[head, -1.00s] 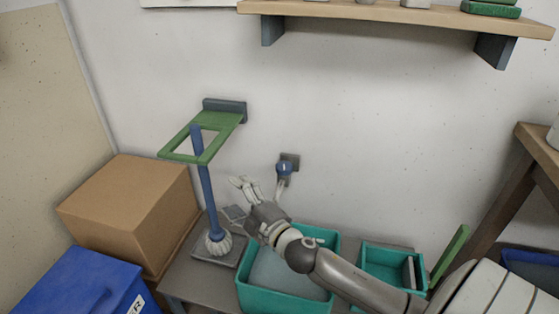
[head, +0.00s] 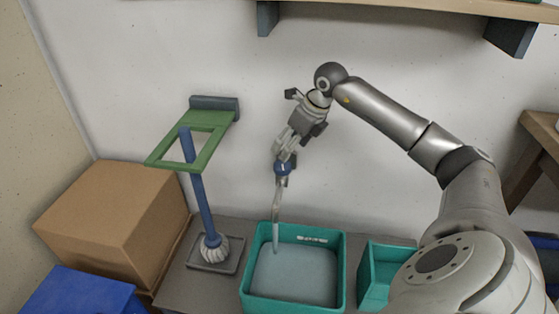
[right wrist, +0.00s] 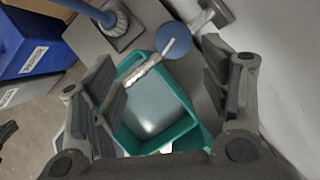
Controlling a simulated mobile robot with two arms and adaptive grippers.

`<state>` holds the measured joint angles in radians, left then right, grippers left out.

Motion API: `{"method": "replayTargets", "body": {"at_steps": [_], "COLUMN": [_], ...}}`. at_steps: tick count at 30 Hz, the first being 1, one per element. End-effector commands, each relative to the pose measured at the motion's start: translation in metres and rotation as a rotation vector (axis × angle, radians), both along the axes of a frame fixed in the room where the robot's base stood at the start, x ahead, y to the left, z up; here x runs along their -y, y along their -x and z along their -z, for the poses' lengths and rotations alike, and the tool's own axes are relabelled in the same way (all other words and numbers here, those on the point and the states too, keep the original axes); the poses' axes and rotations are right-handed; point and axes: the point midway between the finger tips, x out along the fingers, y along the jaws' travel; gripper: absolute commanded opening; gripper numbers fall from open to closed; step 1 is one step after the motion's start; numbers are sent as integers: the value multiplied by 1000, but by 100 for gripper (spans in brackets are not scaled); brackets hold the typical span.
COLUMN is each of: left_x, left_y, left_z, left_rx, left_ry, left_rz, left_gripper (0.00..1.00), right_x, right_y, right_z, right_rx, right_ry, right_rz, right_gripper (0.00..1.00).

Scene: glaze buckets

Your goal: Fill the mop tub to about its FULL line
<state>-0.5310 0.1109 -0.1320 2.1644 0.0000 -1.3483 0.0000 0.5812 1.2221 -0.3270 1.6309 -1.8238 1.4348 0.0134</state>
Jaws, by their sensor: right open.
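The teal mop tub (head: 343,270) stands on the grey bench and holds pale water (head: 293,272). A white mark (head: 312,239) shows on its inner far wall, above the water surface. A tap with a blue knob (head: 282,168) is on the wall behind it. A thin pale stream (head: 276,225) runs from the spout down to the water at the tub's left side. My right gripper (head: 284,155) is open at the blue knob. In the right wrist view the knob (right wrist: 173,42) lies between the spread fingers; contact cannot be told. My left gripper is not in view.
A mop with a blue handle (head: 198,205) stands left of the tub, through a green bracket (head: 207,152). A smaller teal container (head: 368,275) is at the tub's right. A cardboard box (head: 115,220) and blue bin (head: 75,295) stand left.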

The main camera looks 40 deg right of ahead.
Motion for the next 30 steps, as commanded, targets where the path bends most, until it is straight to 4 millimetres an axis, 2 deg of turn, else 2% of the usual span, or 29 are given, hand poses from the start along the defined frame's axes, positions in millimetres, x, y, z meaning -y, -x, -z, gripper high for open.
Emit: {"method": "replayTargets", "body": {"at_steps": [1,5,8,15,21,30], "left_x": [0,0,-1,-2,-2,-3], "left_y": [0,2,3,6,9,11], "left_z": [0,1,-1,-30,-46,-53], "left_rx": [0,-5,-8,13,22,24], "left_ry": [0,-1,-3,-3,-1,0], "left_rz": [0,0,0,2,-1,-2], "left_gripper": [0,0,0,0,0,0], "right_x": [8,15,13,10,9,8], "right_y": [3,4,-1,-19,-30,-35], "right_z": [-2,4,18,61,87,96], "right_rx": [-13,-28,-29,-28,-27,-25], "right_ry": [22,43,40,37,39,41], "right_rz": [12,22,21,21,21,19], "right_gripper": [70,70,70,70,70,70]}}
